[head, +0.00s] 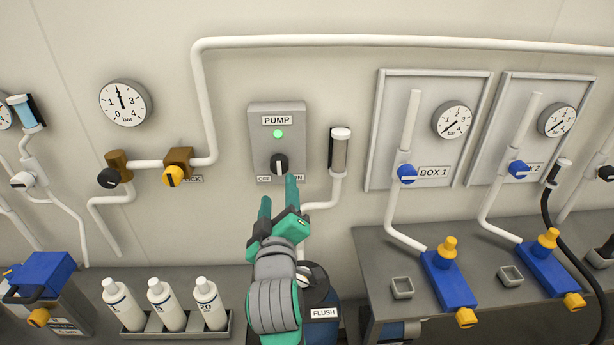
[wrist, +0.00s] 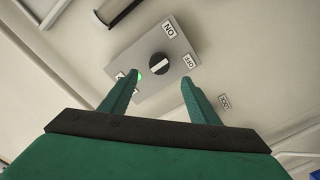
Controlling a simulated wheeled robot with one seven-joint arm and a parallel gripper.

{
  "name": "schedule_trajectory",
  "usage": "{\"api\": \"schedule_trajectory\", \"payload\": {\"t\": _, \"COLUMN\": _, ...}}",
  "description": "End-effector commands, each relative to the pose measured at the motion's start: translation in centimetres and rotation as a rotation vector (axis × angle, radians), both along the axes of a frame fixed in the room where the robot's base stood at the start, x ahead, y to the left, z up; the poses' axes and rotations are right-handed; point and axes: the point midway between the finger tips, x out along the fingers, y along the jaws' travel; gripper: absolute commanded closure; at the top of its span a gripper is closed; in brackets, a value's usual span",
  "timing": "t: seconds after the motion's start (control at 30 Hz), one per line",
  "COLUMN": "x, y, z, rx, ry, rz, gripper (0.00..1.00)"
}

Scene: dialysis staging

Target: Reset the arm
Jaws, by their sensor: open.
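My gripper (head: 279,197) is open and empty, its two green fingers spread and pointing up at the wall just below the pump switch box (head: 264,142). The box is grey, with a PUMP label, a lit green lamp (head: 278,133) and a black knob (head: 279,164) between OFF and ON labels. The knob's white mark stands roughly upright in the head view. In the wrist view the knob (wrist: 159,64) shows between and beyond the fingers, apart from them. The left finger overlaps part of the box near the green lamp.
White pipes run along the wall, with a LOCK valve with a yellow knob (head: 173,176) to the left. White bottles (head: 161,300) in a rack stand below left. A FLUSH unit (head: 323,313) is partly behind my arm. BOX 1 (head: 432,172) and a grey bench (head: 395,265) are right.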

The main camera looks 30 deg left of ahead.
Motion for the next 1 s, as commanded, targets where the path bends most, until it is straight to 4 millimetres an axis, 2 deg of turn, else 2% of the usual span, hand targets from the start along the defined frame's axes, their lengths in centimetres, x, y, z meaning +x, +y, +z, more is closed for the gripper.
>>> {"api": "schedule_trajectory", "payload": {"t": 0.2, "x": 0.0, "y": -0.1, "z": -0.2, "rx": 0.003, "ry": 0.004, "rz": -0.001, "gripper": 0.44}}
{"api": "schedule_trajectory", "payload": {"t": 0.37, "x": 0.1, "y": -1.3, "z": -2.6, "rx": 0.044, "ry": 0.041, "rz": -0.018, "gripper": 0.44}}
{"api": "schedule_trajectory", "payload": {"t": 0.67, "x": -0.8, "y": -6.4, "z": -10.9, "rx": 0.207, "ry": 0.160, "rz": -0.100, "gripper": 0.44}}
{"api": "schedule_trajectory", "payload": {"t": 0.87, "x": -2.6, "y": -10.3, "z": -16.2, "rx": 0.309, "ry": 0.229, "rz": -0.169, "gripper": 0.44}}
{"api": "schedule_trajectory", "payload": {"t": 1.0, "x": -4.5, "y": -13.0, "z": -19.6, "rx": 0.375, "ry": 0.269, "rz": -0.221, "gripper": 0.44}}
